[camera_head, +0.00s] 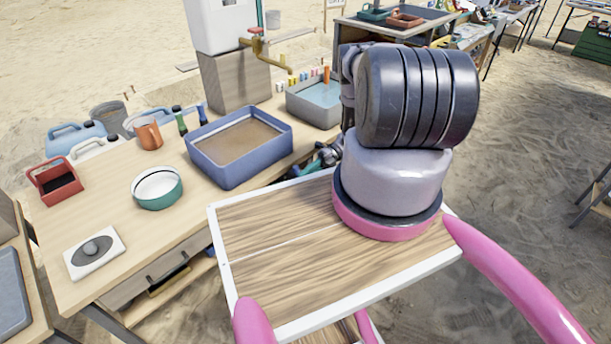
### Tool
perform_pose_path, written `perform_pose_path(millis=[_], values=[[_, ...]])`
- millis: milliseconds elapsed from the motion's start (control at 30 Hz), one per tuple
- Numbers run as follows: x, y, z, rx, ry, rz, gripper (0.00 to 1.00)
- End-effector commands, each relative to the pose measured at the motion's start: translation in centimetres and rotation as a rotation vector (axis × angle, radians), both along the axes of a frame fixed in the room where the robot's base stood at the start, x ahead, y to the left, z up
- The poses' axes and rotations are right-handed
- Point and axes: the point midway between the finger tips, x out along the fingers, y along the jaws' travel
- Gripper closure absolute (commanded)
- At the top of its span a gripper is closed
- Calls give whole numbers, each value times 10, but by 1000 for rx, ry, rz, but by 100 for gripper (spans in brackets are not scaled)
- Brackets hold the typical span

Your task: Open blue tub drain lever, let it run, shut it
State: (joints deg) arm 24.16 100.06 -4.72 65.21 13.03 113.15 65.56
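The blue tub (222,176) stands on the wooden worktable, at the centre left. It holds a flat brown, murky content. No drain lever can be made out with certainty; the tub's right end is close to dark arm parts. My arm rises at the right and bends away over the table's edge. Its dark far end (326,157) shows just right of the tub, partly hidden behind my arm's thick links. The fingers are too small and covered to tell whether they are open or shut, or whether they touch anything.
On the worktable (105,213) are a red caddy (57,186), a teal bowl (158,197), an orange mug (148,134), a white plate with a grey knob (94,254) and a grey basin (300,109). A tap (262,45) stands behind.

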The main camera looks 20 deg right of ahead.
Motion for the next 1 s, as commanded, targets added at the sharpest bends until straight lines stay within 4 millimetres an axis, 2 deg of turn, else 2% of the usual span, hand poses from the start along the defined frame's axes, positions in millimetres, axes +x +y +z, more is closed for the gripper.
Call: perform_pose_path(millis=[33,67,100,467,567,800,1000], values=[[1,0,0,0,-2,-1,67],[1,0,0,0,-2,-1,55],[1,0,0,0,-2,-1,48],[2,-3,1,0,-1,-1,48],[5,-14,2,0,-2,-3,48],[18,-60,11,0,-4,-2,48],[27,-90,16,0,-2,-3,48]])
